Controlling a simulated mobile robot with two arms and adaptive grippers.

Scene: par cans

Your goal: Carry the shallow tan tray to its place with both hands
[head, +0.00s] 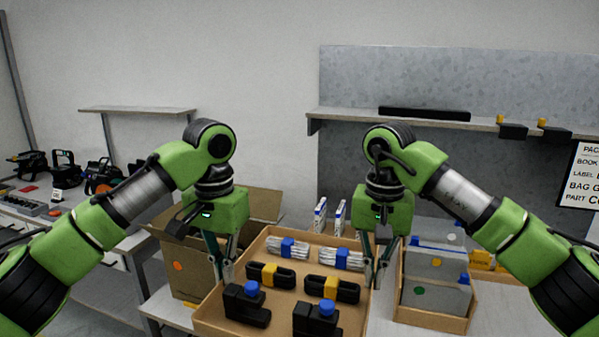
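The shallow tan tray (262,240) is in the lower middle of the head view, its near side close to the bottom edge. It holds two clear-and-white bundles with blue bands, two black parts with yellow bands, and two black parts with blue knobs. My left gripper (224,277) points down at the tray's left wall, its fingertips close together on the rim. My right gripper (375,280) does the same at the right wall. Both look shut on the walls; the tips are small and partly hidden. I cannot tell whether the tray touches the table.
A cardboard box (183,263) with an open flap stands left of the tray. A tan bin (430,317) with grey boxes stands close on the right. Two white-and-blue upright packs (330,217) stand behind. A shelf (350,115) crosses the back panel. A side bench (50,225) holds several tools.

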